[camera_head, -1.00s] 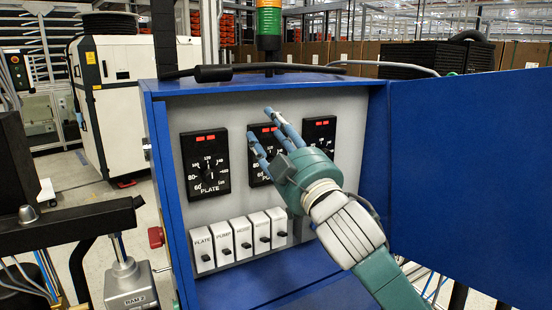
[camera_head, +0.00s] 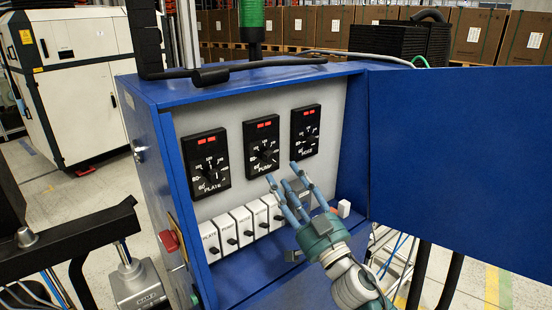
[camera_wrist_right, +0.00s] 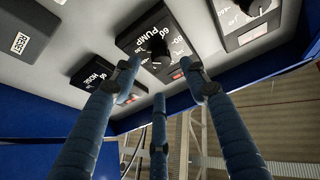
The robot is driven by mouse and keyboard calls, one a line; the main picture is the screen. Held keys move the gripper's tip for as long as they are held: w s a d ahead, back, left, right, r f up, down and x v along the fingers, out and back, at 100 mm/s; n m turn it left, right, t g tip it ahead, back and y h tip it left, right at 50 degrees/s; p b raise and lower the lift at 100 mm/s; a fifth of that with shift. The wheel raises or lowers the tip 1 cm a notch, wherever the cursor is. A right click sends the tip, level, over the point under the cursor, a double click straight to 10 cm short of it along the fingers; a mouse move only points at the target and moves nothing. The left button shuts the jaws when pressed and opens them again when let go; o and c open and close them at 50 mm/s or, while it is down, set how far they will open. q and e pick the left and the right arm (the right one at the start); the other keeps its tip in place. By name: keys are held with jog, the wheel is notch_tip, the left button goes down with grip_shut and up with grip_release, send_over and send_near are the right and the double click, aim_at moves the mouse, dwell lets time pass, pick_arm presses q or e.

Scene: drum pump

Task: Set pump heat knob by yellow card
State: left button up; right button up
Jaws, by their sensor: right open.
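The pump dial (camera_head: 261,147) is the middle of three black dials on the grey panel. Its round black knob (camera_head: 265,156) faces out and also shows in the right wrist view (camera_wrist_right: 158,48). I cannot read its setting exactly. My right gripper (camera_head: 285,177) is open and empty, its three blue fingers spread just below the pump dial and pointing up at it. In the right wrist view the fingertips (camera_wrist_right: 160,78) lie around the lower area of the pump knob, apparently not touching it. I cannot clearly make out a yellow card. My left gripper is out of view.
The plate dial (camera_head: 206,163) is to the left and the hose dial (camera_head: 305,132) to the right. White switches (camera_head: 240,226) line the panel's bottom. The open blue door (camera_head: 460,160) bounds the right side. A red knob (camera_head: 169,241) sticks out of the cabinet's left side.

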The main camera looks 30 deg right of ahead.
aim_at(272, 160)
jog(key=p+x, duration=0.1)
jog(key=x, duration=0.3)
jog(key=shift+w+a+r, duration=0.2)
jog(key=shift+w+r, duration=0.05)
jog(key=shift+w+d+r+p, duration=0.1)
jog(key=shift+w+p, duration=0.2)
jog(key=shift+w, duration=0.25)
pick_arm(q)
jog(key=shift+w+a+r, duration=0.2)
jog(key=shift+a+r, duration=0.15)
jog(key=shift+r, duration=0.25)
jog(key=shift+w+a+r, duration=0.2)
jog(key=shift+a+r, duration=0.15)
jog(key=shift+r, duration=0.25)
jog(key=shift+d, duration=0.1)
pick_arm(e)
jog(key=c, duration=1.1)
